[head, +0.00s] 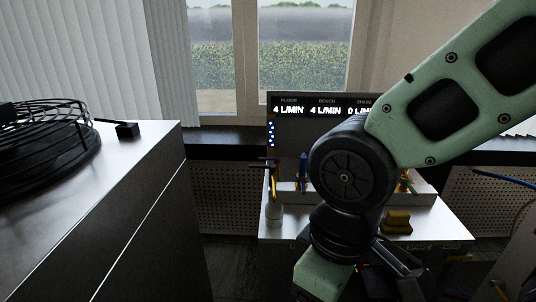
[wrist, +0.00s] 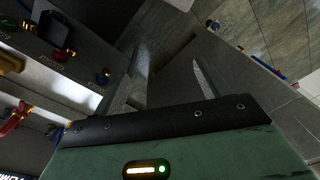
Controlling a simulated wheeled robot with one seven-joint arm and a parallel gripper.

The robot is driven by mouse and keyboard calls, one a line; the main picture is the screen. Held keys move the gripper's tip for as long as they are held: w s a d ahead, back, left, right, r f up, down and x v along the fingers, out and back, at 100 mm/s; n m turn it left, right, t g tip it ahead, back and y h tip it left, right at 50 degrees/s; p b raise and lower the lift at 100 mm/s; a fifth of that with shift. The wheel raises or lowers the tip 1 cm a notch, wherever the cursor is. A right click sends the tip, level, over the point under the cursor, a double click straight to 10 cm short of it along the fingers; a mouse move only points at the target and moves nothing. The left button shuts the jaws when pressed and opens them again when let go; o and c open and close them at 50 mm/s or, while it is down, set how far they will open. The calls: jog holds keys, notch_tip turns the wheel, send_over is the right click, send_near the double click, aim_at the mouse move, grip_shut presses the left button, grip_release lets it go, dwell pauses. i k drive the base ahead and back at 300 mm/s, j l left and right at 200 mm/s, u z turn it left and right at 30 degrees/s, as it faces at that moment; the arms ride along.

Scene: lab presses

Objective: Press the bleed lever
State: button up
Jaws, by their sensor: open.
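My gripper (wrist: 168,72) is open and empty in the wrist view, its two fingers apart over a dark floor. In the head view my arm covers the middle of the bench, and the gripper shows only partly below it. A red-handled lever (wrist: 15,120) shows at the left edge of the wrist view, off to the side of the fingers. I cannot tell which of these is the bleed lever.
The bench (head: 450,226) carries a display panel (head: 284,104) reading 4, 4 and 0 L/MIN. A yellow block (head: 397,222) sits by my arm. A metal cabinet (head: 125,185) with a black wire-guarded fan (head: 45,140) stands at left. Floor shows between cabinet and bench.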

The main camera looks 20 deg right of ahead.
aim_at(272, 168)
jog(key=i+j, duration=0.1)
jog(key=i, duration=1)
